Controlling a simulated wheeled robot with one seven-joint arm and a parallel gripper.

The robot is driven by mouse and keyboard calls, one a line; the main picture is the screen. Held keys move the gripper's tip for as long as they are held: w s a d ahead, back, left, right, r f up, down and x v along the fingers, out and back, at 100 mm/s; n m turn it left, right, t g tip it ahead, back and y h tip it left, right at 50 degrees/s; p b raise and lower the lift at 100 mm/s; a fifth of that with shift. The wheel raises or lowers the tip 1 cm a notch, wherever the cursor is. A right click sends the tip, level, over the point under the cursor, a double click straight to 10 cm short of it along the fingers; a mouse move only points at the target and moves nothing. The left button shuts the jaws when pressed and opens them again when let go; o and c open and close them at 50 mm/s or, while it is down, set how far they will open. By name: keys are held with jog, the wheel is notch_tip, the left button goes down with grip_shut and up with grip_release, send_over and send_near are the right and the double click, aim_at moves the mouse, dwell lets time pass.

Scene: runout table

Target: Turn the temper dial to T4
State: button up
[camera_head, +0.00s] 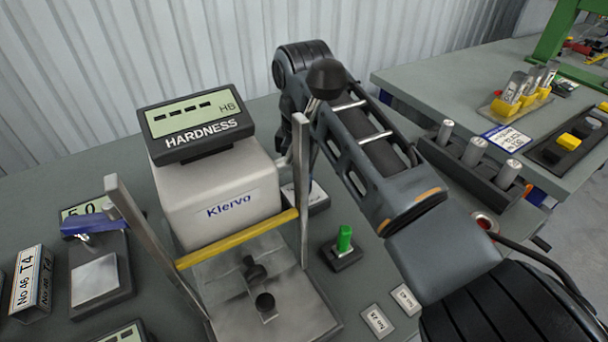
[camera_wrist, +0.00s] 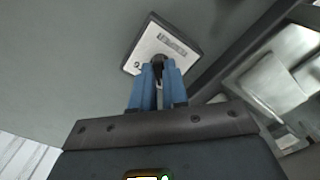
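The temper dial (camera_wrist: 185,46) shows in the wrist view as a pale square plate with a dark border and fine print too small to read. Its dark knob (camera_wrist: 158,61) stands between the blue fingertips of my gripper (camera_wrist: 159,68). The fingers are close together, with the knob seemingly held between them. The dial's setting cannot be read. In the head view, a low box with a pale face (camera_head: 317,196), probably the dial, is partly hidden behind the post of the hardness tester. My gripper is hidden there behind the tester and my arm.
The hardness tester (camera_head: 216,200) with its posts and yellow bar (camera_head: 240,238) stands close left of my arm. A green switch (camera_head: 344,240) and small label plates (camera_head: 377,320) are in front. A No 46 T4 sign (camera_head: 27,282) stands far left. Metal cylinders (camera_head: 474,151) sit in a rack at right.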

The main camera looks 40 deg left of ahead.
jog(key=o, duration=0.4)
jog(key=shift+r+b, duration=0.5)
jog(key=shift+r, duration=3.4)
